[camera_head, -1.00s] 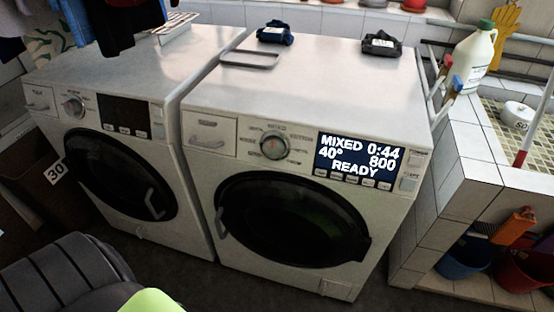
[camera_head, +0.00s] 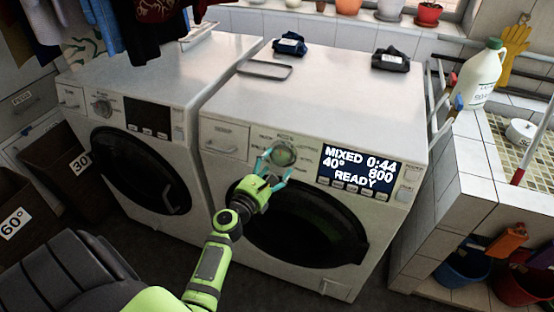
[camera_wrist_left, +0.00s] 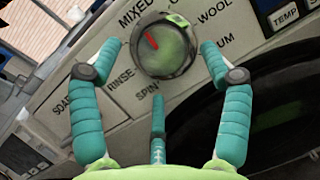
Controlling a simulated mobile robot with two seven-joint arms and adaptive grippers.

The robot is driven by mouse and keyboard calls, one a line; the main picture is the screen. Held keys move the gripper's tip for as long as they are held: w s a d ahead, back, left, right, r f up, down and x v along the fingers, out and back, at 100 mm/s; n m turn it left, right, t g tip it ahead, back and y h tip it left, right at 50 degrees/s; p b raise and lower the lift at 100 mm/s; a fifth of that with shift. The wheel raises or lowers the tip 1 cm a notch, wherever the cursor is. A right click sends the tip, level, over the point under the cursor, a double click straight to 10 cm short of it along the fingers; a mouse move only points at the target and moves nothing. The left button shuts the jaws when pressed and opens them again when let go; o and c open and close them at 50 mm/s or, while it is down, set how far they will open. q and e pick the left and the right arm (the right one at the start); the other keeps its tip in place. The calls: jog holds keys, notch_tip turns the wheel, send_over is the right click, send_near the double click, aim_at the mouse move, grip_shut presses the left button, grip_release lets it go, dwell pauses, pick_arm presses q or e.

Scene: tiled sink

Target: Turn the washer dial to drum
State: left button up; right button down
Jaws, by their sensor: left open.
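The washer dial (camera_head: 284,152) is a round knob on the right machine's front panel, left of a lit display (camera_head: 357,165) reading MIXED, 0:44, 40°, 800, READY. In the left wrist view the dial (camera_wrist_left: 168,48) has a red mark pointing up-left, toward the MIXED label. WOOL, SPIN, RINSE and a partly cut label ending in UM surround it. My left gripper (camera_head: 275,168) is open at the dial. In the wrist view its two teal side fingers flank the dial, with a third finger below; contact cannot be told. My right gripper is not in view.
A second washer (camera_head: 130,115) stands to the left. The right washer's dark round door (camera_head: 310,225) lies below the dial, partly behind my left arm. A tiled ledge (camera_head: 470,165) with a white jug (camera_head: 477,75) stands at right. Hampers (camera_head: 60,165) are at left.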

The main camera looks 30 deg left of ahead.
aim_at(281, 156)
pick_arm(q)
jog(key=shift+w+a, duration=0.1)
jog(key=shift+w, duration=1.25)
jog(key=c, duration=1.1)
jog(key=shift+r+m, duration=0.1)
jog(key=shift+m, duration=0.2)
jog(key=shift+c, duration=0.2)
